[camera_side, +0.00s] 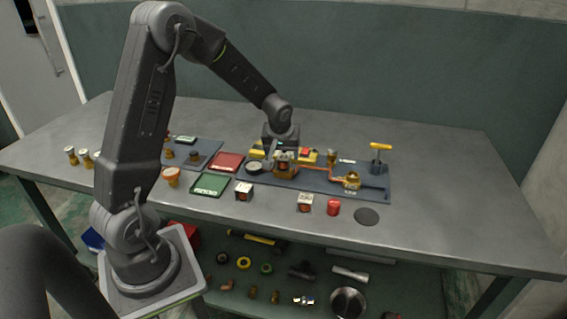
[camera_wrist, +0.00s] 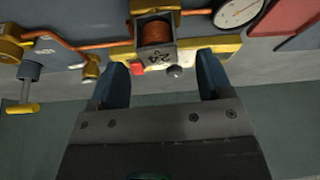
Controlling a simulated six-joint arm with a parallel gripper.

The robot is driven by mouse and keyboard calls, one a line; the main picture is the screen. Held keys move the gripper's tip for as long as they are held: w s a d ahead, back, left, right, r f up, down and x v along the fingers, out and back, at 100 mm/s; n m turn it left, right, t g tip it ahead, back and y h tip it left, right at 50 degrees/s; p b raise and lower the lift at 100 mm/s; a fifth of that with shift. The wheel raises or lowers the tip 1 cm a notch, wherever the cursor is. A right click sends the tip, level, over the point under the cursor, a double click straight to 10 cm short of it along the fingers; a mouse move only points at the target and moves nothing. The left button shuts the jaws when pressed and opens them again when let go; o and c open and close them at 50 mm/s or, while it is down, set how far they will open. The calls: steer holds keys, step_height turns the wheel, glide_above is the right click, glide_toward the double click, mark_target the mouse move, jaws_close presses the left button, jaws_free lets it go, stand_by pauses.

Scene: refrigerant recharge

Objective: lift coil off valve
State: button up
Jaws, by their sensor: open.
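The coil (camera_wrist: 155,35) shows copper windings in a grey housing marked 24 in the wrist view. In the side view the coil (camera_side: 284,161) sits on the dark mounting plate, below my gripper. The valve under it is largely hidden by the coil. My gripper (camera_wrist: 162,62) is open, with its two blue fingers apart. The fingertips lie to either side of the coil's housing in the wrist view, near a yellow bar with a red button and a dark knob. I cannot tell whether they touch anything. In the side view my gripper (camera_side: 281,145) is partly hidden.
A round gauge (camera_side: 254,168) and copper pipe flank the coil. A yellow T-handle tool (camera_side: 380,151) stands at right. A red tray (camera_side: 227,162), a green tray (camera_side: 210,184), two small cubes and a red cylinder (camera_side: 333,207) lie nearby. The table's right side is clear.

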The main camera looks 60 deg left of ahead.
mark_target(284, 157)
steer(key=x, duration=0.4)
steer(key=shift+d+f, duration=0.15)
steer(key=shift+s, duration=0.1)
steer(key=shift+c, duration=0.3)
steer(key=c, duration=1)
